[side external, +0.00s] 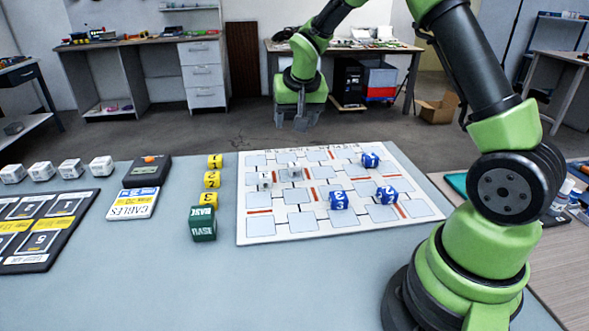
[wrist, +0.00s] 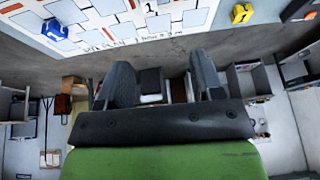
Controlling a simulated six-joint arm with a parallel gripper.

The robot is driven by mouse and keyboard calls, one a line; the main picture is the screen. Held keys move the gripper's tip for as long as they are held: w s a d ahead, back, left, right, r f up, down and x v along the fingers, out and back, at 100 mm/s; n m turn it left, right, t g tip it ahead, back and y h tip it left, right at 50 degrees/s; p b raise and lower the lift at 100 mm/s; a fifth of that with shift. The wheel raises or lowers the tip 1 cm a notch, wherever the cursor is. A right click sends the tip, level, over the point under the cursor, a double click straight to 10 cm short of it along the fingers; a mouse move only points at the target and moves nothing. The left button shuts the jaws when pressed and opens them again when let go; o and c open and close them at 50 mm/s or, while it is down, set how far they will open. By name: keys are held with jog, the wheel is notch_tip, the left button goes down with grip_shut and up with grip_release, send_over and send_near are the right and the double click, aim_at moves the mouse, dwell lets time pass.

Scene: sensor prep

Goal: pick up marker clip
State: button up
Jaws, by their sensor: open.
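My gripper (side external: 300,125) is open and empty, held in the air over the far edge of the white board (side external: 270,227). In the wrist view its two dark fingers (wrist: 164,75) stand apart, with only floor and distant furniture between them. I cannot tell which thing is the marker clip; nothing in view is clearly one. On the board stand blue numbered blocks (side external: 339,200), and two small pale pieces (side external: 265,181) at its left side. A blue block also shows at the upper left of the wrist view (wrist: 55,27).
Yellow numbered blocks (side external: 211,180) and a green block (side external: 203,224) stand left of the board. Further left are a cables card (side external: 132,204), a dark box (side external: 148,172), white cubes (side external: 70,169) and a black tray (side external: 32,262). The table's front middle is clear.

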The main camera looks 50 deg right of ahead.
send_over(295, 164)
jog(key=s+a, duration=0.2)
jog(key=shift+g, duration=0.4)
notch_tip(295, 164, down, 11)
jog(key=shift+d+f, duration=0.1)
jog(key=shift+d, duration=0.05)
jog(key=shift+w+x, duration=0.15)
jog(key=shift+x, duration=1.35)
jog(key=shift+w+x, duration=0.15)
jog(key=shift+x, duration=1.35)
jog(key=shift+d, duration=0.1)
jog(key=c, duration=1)
